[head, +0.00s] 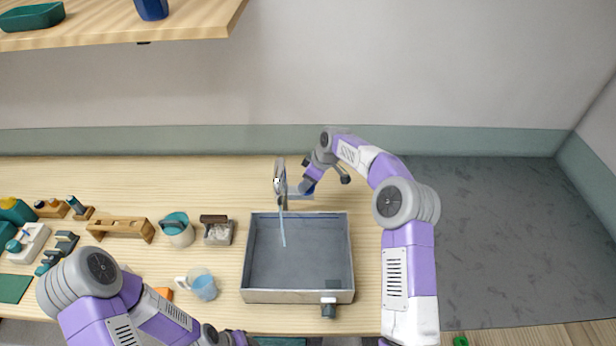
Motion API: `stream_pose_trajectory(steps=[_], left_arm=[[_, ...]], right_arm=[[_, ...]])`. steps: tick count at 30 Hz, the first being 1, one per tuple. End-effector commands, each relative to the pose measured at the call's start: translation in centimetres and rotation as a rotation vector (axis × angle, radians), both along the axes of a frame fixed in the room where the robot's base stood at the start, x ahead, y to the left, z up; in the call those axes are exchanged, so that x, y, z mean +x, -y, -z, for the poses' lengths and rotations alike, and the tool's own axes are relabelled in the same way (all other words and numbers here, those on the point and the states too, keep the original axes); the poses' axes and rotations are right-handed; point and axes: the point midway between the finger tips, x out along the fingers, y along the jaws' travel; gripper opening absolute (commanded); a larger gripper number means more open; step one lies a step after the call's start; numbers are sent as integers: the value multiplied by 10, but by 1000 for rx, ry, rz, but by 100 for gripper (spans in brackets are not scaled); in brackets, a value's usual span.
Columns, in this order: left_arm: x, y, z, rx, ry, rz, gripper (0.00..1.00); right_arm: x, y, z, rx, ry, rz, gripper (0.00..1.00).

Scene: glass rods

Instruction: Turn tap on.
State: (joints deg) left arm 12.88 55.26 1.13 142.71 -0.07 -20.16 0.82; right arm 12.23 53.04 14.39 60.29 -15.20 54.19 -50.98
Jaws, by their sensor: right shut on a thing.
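The grey tap (280,178) stands upright behind the sink (248,262). A thin light-blue stream of water (283,232) runs down from its spout into the sink. My right gripper (303,191) reaches in from the right and is shut at the tap's right side, on what looks like the tap handle; the fingers and the part they hold are small and partly hidden by the wrist. My left arm (160,318) lies low at the bottom left, away from the tap, and its gripper is out of the picture.
Left of the sink stand a teal-lidded jar (177,230), a small box of white pieces (217,233) and a clear mug of blue liquid (203,286). A wooden rack (122,228) is farther left. A shelf (190,25) hangs above. The bench behind the rack is clear.

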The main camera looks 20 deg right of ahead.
Motion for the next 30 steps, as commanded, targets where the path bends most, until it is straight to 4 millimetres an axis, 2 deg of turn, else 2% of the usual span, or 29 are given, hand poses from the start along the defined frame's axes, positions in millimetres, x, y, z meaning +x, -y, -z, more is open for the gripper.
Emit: stream_pose_trajectory(steps=[6, 15, 30], left_arm=[[0, 0, -13, 0, 0, 0, 43], [0, 0, -23, 0, 0, 0, 43], [0, 0, -26, 0, 0, 0, 43]], right_arm=[[1, 1, -1, 0, -1, -178, 26], [2, 1, 0, -1, -1, -347, 26], [2, 2, 1, -3, -1, -417, 26]])
